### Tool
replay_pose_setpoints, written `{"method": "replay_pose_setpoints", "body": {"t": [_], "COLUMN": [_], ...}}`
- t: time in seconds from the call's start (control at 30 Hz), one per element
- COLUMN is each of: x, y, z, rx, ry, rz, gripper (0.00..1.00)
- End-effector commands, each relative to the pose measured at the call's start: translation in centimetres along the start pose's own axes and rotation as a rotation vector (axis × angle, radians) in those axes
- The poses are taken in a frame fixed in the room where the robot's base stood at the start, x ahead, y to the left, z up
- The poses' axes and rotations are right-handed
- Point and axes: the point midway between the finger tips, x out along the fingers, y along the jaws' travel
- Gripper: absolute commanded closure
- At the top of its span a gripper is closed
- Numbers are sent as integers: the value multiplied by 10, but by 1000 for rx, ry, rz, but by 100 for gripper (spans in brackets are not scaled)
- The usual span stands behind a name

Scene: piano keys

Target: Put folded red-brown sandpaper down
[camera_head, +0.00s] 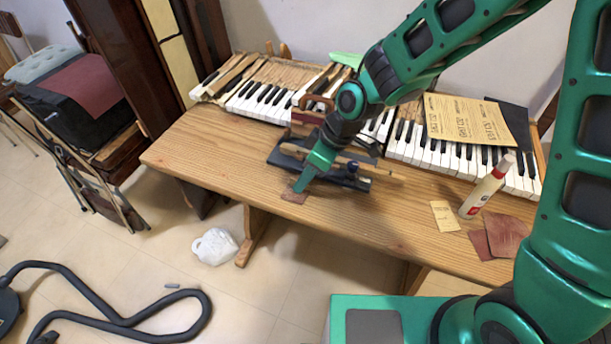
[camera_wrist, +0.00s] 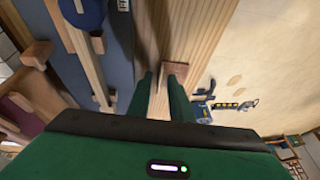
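The folded red-brown sandpaper (camera_head: 292,197) is a small flat piece at the wooden table's (camera_head: 225,150) front part, left of the middle. My gripper (camera_head: 300,186) points down just at it. In the wrist view the sandpaper (camera_wrist: 177,69) shows at the fingertips, mostly in front of the right finger. My fingers (camera_wrist: 164,80) stand apart with light wood visible between them, so the gripper looks open. The sandpaper appears to lie on the tabletop. The fingers partly hide it, and I cannot tell whether they touch it.
A dark clamping tool (camera_head: 345,172) with wooden bars sits right beside my gripper. Piano keys (camera_head: 262,92) line the back. The front left tabletop is clear.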

Motion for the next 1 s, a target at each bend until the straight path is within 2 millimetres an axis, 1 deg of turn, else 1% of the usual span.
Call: {"method": "replay_pose_setpoints", "body": {"t": [0.17,0.27,0.33,0.47,0.7,0.8,0.9,1.0], "x": [-1,-7,-14,-36,-84,-100,-112,-119], "y": [0,1,1,1,2,2,1,1], "z": [0,-1,-1,-1,-1,-1,-1,0], "rx": [1,1,1,1,2,3,3,3], "ry": [0,1,3,4,4,3,2,1], "rz": [0,2,3,4,5,4,3,1], "gripper": [81,81,81,81,81,81,81,81]}}
